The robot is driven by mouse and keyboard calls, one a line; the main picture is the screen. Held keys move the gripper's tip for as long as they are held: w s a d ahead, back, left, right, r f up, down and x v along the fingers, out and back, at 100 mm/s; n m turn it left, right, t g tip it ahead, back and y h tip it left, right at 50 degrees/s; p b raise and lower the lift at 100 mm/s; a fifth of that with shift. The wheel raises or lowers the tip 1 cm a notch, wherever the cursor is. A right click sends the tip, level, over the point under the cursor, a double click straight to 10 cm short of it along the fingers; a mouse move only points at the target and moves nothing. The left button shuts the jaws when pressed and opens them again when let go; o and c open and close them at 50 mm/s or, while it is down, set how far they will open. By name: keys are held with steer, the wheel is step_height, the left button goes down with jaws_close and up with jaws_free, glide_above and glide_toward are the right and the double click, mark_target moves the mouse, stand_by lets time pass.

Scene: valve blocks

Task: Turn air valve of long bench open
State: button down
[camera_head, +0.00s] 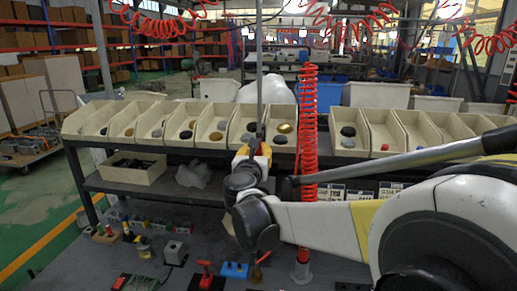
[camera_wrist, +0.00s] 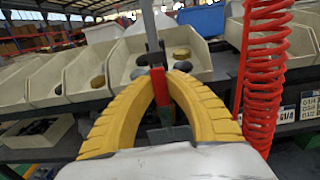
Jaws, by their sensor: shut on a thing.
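A grey vertical pipe (camera_head: 259,70) comes down in front of the bin row of the long bench (camera_head: 115,193). The pipe also shows in the wrist view (camera_wrist: 149,25), with a red lever (camera_wrist: 160,88) at its lower end, which looks like the air valve's handle. My gripper (camera_wrist: 160,78) has its yellow fingers closed on this lever from both sides. The lever stands roughly upright, near the line of the pipe. A grey-green part (camera_wrist: 169,133) shows below it between the fingers. In the head view my gripper (camera_head: 262,150) hides most of the valve.
A red coiled hose (camera_head: 308,130) hangs close to the right of my gripper. Cream bins (camera_head: 350,127) with stones and discs line the bench behind. Small blocks, including a red-handled one (camera_head: 206,272) and a blue one (camera_head: 234,270), stand on the dark surface below.

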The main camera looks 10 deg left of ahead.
steer(key=c, duration=1.4)
jaws_free()
steer(key=shift+a, duration=0.1)
steer(key=s, duration=1.2)
steer(key=shift+a, duration=0.15)
steer(key=s+d+f+m+g+h+b, duration=0.25)
steer(key=s+d+f+m, duration=0.3)
steer(key=d+m, duration=0.5)
steer(key=s+d+f+m+g+h+b, duration=0.15)
steer(key=s+d+f+m+g, duration=0.4)
steer(key=d, duration=0.85)
steer(key=s+d+f+m+g+y+b, duration=0.1)
steer(key=s+f+m, duration=0.3)
steer(key=s+m, duration=0.1)
steer(key=s+d+f+m+g+y+b, duration=0.1)
steer(key=s+f+m+y+b, duration=0.1)
steer(key=s+f+m, duration=0.3)
steer(key=s+d+f+m+g+y+b, duration=0.1)
steer(key=s+f+m, duration=0.4)
steer(key=m, duration=0.4)
steer(key=shift+s+d+m+y+b, duration=0.3)
steer(key=shift+s+d+m+b, duration=0.1)
steer(key=shift+s, duration=0.2)
